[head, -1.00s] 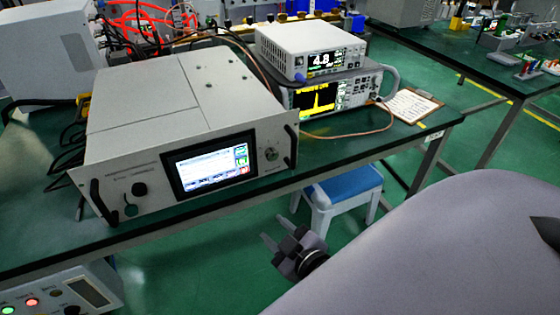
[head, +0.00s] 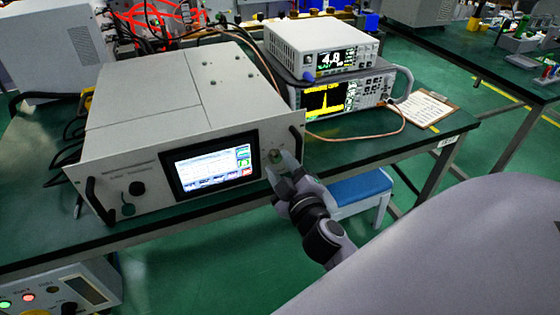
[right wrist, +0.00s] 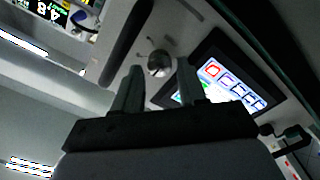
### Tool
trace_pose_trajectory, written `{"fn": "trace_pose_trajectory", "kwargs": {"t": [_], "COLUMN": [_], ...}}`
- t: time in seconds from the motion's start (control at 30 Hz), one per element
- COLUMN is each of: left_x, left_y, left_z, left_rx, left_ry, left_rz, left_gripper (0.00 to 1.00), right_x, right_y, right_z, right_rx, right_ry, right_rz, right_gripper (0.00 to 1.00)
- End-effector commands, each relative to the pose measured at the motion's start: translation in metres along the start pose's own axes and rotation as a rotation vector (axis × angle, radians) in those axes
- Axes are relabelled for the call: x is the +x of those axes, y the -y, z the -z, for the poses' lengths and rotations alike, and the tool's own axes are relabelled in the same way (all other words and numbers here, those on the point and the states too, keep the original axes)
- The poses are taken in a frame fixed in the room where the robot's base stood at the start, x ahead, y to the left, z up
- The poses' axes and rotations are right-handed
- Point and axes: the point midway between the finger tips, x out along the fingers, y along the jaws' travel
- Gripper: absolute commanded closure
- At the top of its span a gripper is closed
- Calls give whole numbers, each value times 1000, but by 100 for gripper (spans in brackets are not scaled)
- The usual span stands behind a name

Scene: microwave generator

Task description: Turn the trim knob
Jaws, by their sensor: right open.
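The microwave generator (head: 150,130) is a grey box with a lit screen (head: 212,166) on its front panel. A small round silvery knob (head: 275,156) sits right of the screen; in the right wrist view this knob (right wrist: 159,64) shows just beyond the fingertips, between them. I cannot read which one is labelled trim. My right gripper (head: 281,167) is open and empty, its fingers in front of the silvery knob. I cannot tell whether they touch it. My left gripper is out of view.
Black handles (head: 98,201) stick out at both panel ends, the right one close to my fingers. Two stacked instruments (head: 345,98) and a clipboard (head: 428,108) stand right of the generator. A blue-topped stool (head: 362,187) is under the table edge.

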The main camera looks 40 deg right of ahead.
Motion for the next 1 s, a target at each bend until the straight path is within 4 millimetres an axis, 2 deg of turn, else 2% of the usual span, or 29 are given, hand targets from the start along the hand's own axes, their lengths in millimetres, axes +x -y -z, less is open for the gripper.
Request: {"fn": "trace_pose_trajectory", "kwargs": {"t": [0.17, 0.43, 0.47, 0.5, 0.57, 0.6, 1.0], "left_x": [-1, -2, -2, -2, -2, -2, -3], "left_y": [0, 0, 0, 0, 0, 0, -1], "left_z": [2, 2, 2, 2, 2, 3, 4], "left_rx": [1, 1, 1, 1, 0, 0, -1], "left_ry": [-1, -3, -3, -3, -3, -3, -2], "left_rz": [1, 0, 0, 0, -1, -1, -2], "left_gripper": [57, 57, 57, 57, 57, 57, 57], "right_x": [11, 12, 12, 12, 12, 12, 12], "right_y": [0, 0, 0, 0, 0, 0, 0], "right_z": [0, 0, 0, 0, 0, 0, 0], "right_rx": [0, 0, 0, 0, 0, 0, -63], "right_ry": [0, 0, 0, 0, 0, 0, 0], "right_rz": [0, 0, 0, 0, 1, 1, 1], "right_gripper": [58, 58, 62, 75, 94, 100, 100]}}
